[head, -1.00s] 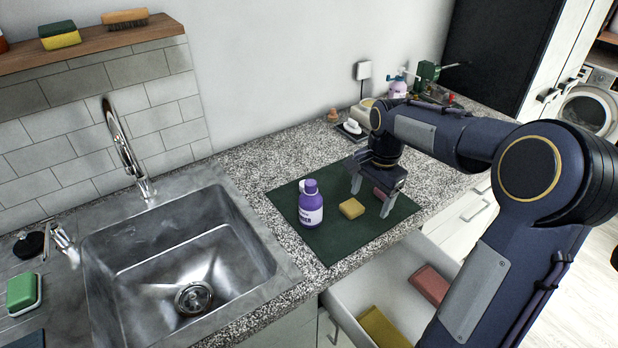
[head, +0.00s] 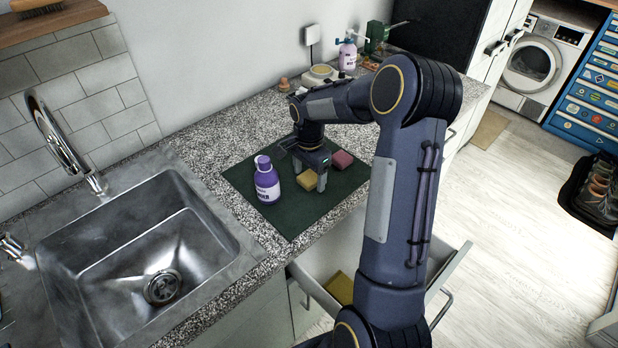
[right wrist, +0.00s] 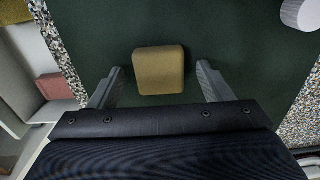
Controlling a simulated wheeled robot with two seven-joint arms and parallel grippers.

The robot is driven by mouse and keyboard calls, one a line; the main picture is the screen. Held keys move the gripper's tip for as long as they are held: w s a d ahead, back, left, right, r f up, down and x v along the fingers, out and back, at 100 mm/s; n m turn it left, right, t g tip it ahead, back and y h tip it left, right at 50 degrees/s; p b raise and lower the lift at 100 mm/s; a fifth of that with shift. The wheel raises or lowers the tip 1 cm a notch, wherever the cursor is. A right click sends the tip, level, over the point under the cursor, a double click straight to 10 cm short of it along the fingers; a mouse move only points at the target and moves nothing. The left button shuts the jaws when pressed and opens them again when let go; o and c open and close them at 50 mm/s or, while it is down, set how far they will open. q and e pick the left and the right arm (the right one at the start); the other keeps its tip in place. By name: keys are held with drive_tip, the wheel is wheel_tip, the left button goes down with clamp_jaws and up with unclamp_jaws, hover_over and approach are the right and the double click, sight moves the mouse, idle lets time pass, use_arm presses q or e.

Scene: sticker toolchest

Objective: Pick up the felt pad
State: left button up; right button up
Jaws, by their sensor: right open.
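A small mustard-yellow block (head: 306,182) and a dark red block (head: 342,160) lie on the dark green mat (head: 290,222); I cannot tell from looks which is the felt pad. My right gripper (head: 309,178) is open and points down at the yellow block. In the right wrist view the yellow block (right wrist: 160,70) lies centred between the tips of my right gripper (right wrist: 160,66), with a gap on each side. In the head view a finger partly hides the yellow block. My left gripper is not in view.
A purple bottle (head: 266,180) stands on the mat just left of the yellow block. The sink (head: 150,255) is at left. An open drawer (head: 312,290) below the counter holds a yellow piece (head: 341,288); the wrist view shows a reddish block (right wrist: 55,86) there too.

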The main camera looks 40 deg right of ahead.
sight(309, 176)
drive_tip(key=c, duration=1)
drive_tip(key=shift+c, duration=0.2)
drive_tip(key=shift+r, duration=0.15)
drive_tip(key=shift+r, duration=0.3)
wheel_tip(309, 176, up, 2)
drive_tip(key=shift+r, duration=0.1)
drive_tip(key=s+a+r+b, duration=0.3)
drive_tip(key=s+a+r, duration=0.6)
drive_tip(key=a+r, duration=0.1)
drive_tip(key=shift+s, duration=0.4)
drive_tip(key=shift+a, duration=0.1)
